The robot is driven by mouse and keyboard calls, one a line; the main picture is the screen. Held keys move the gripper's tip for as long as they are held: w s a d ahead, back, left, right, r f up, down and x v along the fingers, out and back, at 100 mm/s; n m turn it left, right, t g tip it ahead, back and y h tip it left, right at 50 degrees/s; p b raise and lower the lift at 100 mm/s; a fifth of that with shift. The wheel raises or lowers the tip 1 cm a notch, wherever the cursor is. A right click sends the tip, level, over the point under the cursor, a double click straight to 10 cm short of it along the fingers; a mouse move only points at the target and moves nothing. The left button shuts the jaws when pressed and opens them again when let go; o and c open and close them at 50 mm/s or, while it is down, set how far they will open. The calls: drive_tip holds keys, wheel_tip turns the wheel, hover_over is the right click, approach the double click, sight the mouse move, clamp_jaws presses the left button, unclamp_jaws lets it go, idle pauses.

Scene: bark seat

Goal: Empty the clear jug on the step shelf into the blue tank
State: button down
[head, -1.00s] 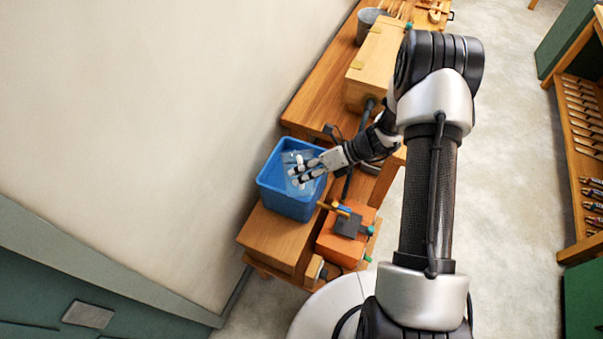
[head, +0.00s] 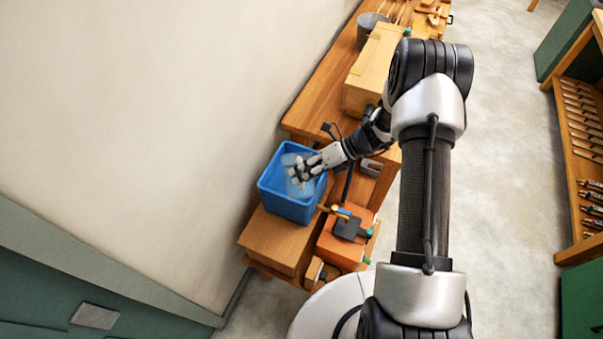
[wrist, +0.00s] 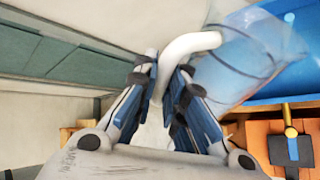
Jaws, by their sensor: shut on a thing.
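The blue tank (head: 290,208) stands on the wooden step shelf in the head view, and part of it shows at the right of the wrist view (wrist: 291,88). The clear jug (wrist: 240,62) is tilted over the tank in the wrist view. In the head view the jug (head: 294,172) looks pale and lies over the tank's opening, partly covered by my fingers. My gripper (head: 306,174) is shut on the jug's white handle (wrist: 186,46), which passes between the fingers in the wrist view. I cannot tell how much liquid is in the jug.
An orange box (head: 338,248) with a dark fitting and a yellow handle stands beside the tank. A wooden box (head: 374,72) and a grey bucket (head: 370,22) are on the bench behind. The wall is close on the left. Open floor lies right.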

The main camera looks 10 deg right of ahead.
sight(299, 157)
drive_tip(key=shift+w+r, duration=0.1)
drive_tip(key=shift+r, duration=0.2)
drive_tip(key=shift+w+r+g+p, duration=0.15)
drive_tip(key=shift+r+g+p, duration=0.15)
drive_tip(key=shift+p, duration=0.25)
drive_tip(key=shift+m, duration=0.3)
drive_tip(key=shift+w+r, duration=0.1)
drive_tip(key=shift+w, duration=0.05)
drive_tip(key=shift+w+r+m+g+p, duration=0.3)
drive_tip(key=shift+w+r+g, duration=0.15)
drive_tip(key=shift+w, duration=0.2)
drive_tip(key=shift+w+r+g, duration=0.3)
drive_tip(key=shift+w+g, duration=0.05)
drive_tip(key=shift+w, duration=0.35)
drive_tip(key=shift+w+r+m, duration=0.1)
drive_tip(key=shift+m, duration=0.2)
